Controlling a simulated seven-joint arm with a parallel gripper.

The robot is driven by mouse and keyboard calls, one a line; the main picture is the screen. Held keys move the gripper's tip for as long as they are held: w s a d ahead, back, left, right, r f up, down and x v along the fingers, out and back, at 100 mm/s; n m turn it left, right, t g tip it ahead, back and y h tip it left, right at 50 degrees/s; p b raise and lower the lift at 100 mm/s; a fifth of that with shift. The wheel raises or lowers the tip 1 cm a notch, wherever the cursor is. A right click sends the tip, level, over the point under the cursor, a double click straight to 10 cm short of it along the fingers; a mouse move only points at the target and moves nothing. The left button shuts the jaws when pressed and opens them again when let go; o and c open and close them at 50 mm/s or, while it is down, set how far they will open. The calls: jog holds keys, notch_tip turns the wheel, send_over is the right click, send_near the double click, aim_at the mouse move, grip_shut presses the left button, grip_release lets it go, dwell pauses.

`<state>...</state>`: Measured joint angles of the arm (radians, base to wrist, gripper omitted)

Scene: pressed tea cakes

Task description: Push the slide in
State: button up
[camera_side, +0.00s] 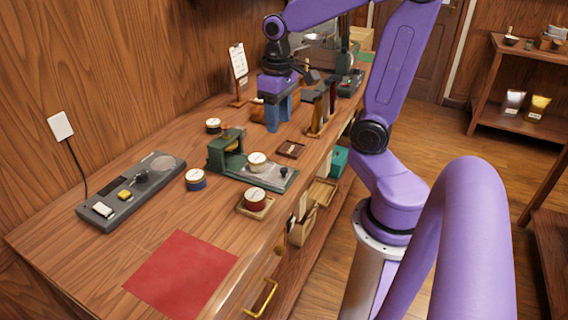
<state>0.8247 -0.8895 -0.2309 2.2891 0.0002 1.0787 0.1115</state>
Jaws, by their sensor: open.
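A green press (226,148) stands in the middle of the wooden counter. Its slide (272,176), a flat pale plate in a green frame, extends to the right of the press. A black knob (284,172) stands near the slide's right end. A round tin with a pale lid (257,160) sits at the slide's inner end, beside the press. My gripper (278,124) points down over the counter behind the press and slide, apart from both. Its blue fingers are spread and I see nothing between them.
A small brown tray (291,149) and upright tools (322,112) are near my gripper. The red mat (182,274) is bare.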

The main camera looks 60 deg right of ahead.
aim_at(283, 168)
jog(key=d+m, duration=0.2)
jog(key=d, duration=0.2)
jog(key=f, duration=1.6)
jog(key=shift+w+f, duration=0.25)
jog(key=shift+f, duration=0.1)
jog(key=shift+c, duration=0.3)
jog(key=shift+w, duration=0.1)
grip_shut()
